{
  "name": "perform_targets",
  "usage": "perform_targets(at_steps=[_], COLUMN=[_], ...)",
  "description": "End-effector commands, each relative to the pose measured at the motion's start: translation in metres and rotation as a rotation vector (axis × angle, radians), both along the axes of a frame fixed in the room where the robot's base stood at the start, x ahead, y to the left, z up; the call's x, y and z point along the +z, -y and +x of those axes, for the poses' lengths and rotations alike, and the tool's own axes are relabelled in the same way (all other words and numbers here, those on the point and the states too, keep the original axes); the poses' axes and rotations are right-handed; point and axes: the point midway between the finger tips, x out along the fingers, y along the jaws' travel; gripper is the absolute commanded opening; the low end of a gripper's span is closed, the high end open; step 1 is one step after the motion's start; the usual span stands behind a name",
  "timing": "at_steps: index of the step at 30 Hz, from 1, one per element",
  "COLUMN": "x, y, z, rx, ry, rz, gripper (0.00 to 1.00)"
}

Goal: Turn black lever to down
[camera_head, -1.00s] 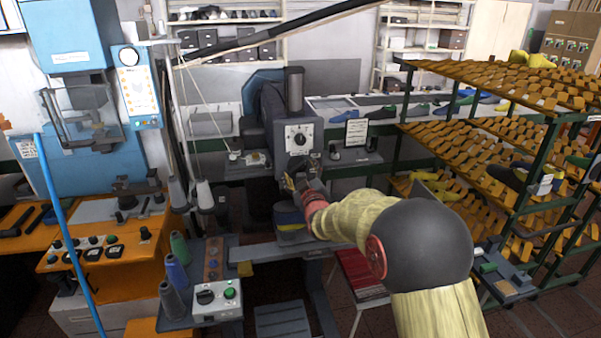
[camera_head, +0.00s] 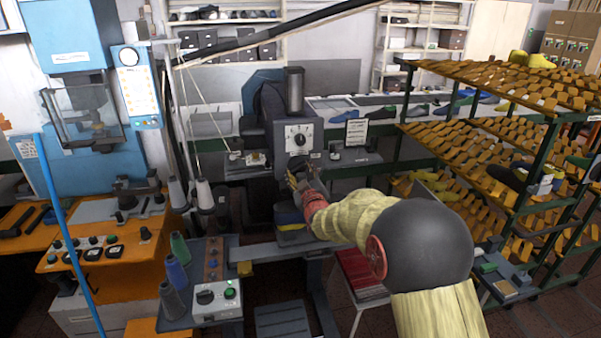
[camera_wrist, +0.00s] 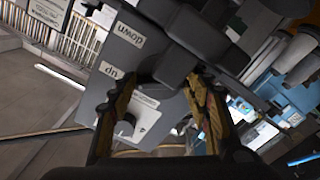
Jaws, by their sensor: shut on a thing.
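The black lever (camera_wrist: 176,64) is in the wrist view, on a grey control box (camera_wrist: 160,108) with labels reading "down" and "up". My gripper (camera_wrist: 166,84) has its yellowish fingers on either side of the lever and is shut on it. The lever's middle lies by the "up" label; its far end runs toward the upper right. The lever is small and partly hidden there.
A blue machine with an orange bench (camera_head: 110,262) stands at the left. A small table (camera_head: 205,255) with thread cones and a switch box is at the lower left.

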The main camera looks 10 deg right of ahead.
Motion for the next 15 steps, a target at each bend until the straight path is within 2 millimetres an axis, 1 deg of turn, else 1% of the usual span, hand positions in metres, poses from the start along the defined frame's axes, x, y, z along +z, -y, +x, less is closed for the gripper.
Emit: perform_targets(at_steps=[8, 15], x=[-0.0017, -0.0035], y=[-0.0005, -0.0013], z=[0.0001, 0.0004], rx=[0.001, 0.001], ry=[0.001, 0.003], rz=[0.050, 0.199], gripper=[0.23, 0.23])
